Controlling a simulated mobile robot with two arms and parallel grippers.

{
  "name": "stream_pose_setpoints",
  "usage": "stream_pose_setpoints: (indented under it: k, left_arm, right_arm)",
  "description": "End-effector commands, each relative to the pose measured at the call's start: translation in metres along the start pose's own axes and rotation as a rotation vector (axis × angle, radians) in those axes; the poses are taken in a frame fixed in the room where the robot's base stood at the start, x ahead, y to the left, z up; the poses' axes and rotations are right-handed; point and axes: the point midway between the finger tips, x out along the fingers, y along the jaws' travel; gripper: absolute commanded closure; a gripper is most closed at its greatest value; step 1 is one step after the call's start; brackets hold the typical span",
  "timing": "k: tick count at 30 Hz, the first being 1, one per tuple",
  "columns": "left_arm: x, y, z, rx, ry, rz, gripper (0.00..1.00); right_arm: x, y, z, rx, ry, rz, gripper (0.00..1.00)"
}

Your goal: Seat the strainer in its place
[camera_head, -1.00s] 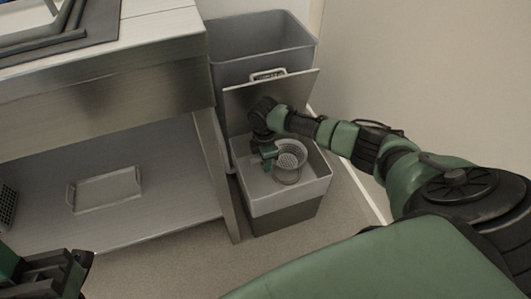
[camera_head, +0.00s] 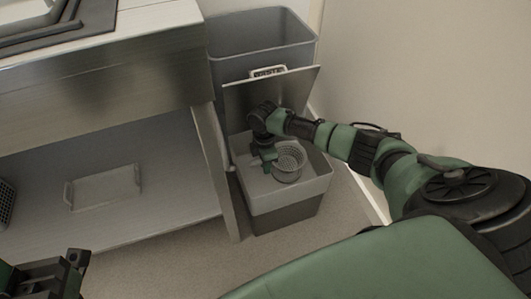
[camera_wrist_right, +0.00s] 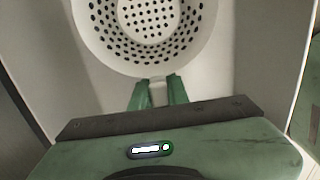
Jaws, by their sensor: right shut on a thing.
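The strainer (camera_head: 289,162) is a round grey perforated basket. It shows in the head view inside the mouth of the grey square bin (camera_head: 319,178), whose lid (camera_head: 285,93) stands raised behind it. My right gripper (camera_head: 268,163) is at the strainer's left side. In the right wrist view the gripper (camera_wrist_right: 158,92) is shut on a small tab at the rim of the strainer (camera_wrist_right: 148,25), with the holes facing the camera. Whether the strainer rests on anything inside the bin cannot be told. My left gripper (camera_head: 76,272) is at the lower left corner, partly cut off.
A taller grey open bin (camera_head: 262,45) stands behind the lidded one. A metal table (camera_head: 100,85) with a lower shelf is at the left, and a tray (camera_head: 104,187) lies on that shelf. The wall is close on the right.

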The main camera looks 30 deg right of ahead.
Motion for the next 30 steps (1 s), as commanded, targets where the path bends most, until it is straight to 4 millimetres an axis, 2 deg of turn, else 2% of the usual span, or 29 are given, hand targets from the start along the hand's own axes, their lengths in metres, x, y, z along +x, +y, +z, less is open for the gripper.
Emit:
stream_pose_setpoints:
  k: [17,30]
  left_arm:
    - [-0.001,0.0,0.0,0.001,0.002,0.0,1.0]
    - [-0.008,0.0,0.001,0.001,0.002,-0.001,1.0]
  right_arm:
    - [0.003,0.0,0.0,0.0,0.0,0.0,1.0]
    - [0.017,0.0,0.0,0.001,-0.001,-0.001,1.0]
